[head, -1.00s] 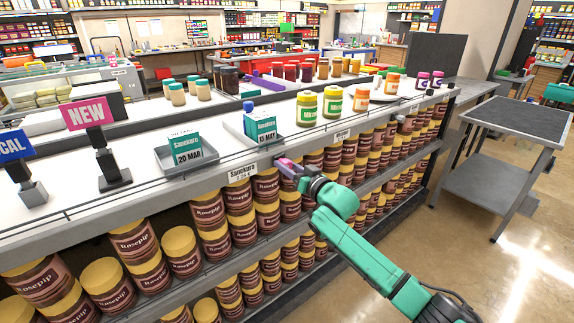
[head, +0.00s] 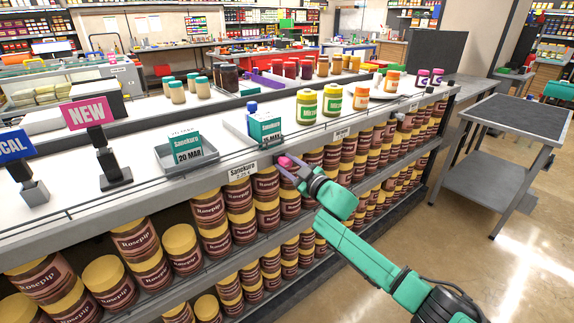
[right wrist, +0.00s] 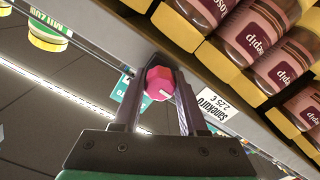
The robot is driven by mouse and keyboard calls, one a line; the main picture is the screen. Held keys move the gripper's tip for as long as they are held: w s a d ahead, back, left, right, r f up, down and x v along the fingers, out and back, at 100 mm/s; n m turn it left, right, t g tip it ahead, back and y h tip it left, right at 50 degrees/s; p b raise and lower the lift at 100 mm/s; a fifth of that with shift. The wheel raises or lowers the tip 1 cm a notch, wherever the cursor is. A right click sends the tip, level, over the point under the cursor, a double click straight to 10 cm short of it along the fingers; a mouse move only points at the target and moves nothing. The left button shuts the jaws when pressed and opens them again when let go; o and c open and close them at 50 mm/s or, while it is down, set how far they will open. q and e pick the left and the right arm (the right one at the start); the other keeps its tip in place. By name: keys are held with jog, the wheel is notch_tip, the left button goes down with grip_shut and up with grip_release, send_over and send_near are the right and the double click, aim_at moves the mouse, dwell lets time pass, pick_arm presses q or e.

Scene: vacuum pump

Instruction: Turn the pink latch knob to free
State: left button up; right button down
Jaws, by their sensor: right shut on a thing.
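The pink knob (head: 285,161) is at the front edge of the shelf top, below a tray with a teal box. In the right wrist view the knob (right wrist: 158,83) is faceted, with a small pale mark on its face. My right gripper (head: 284,164) reaches it from the front right. In the right wrist view my right gripper (right wrist: 158,88) has one finger on each side of the knob and is shut on it. The latch behind the knob is hidden. My left gripper is not in view.
Rosepip jars (head: 208,207) fill the shelves below. The teal box (head: 264,126) and several jars (head: 333,100) stand above. A grey cart (head: 515,125) stands at right, with open floor before it.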

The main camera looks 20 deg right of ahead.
jog(key=shift+f+n, duration=0.1)
jog(key=shift+n, duration=0.2)
jog(key=shift+c, duration=2.2)
grip_release()
jog(key=b+v, duration=0.1)
jog(key=v, duration=1.3)
jog(key=shift+s, duration=0.3)
jog(key=shift+d, duration=0.1)
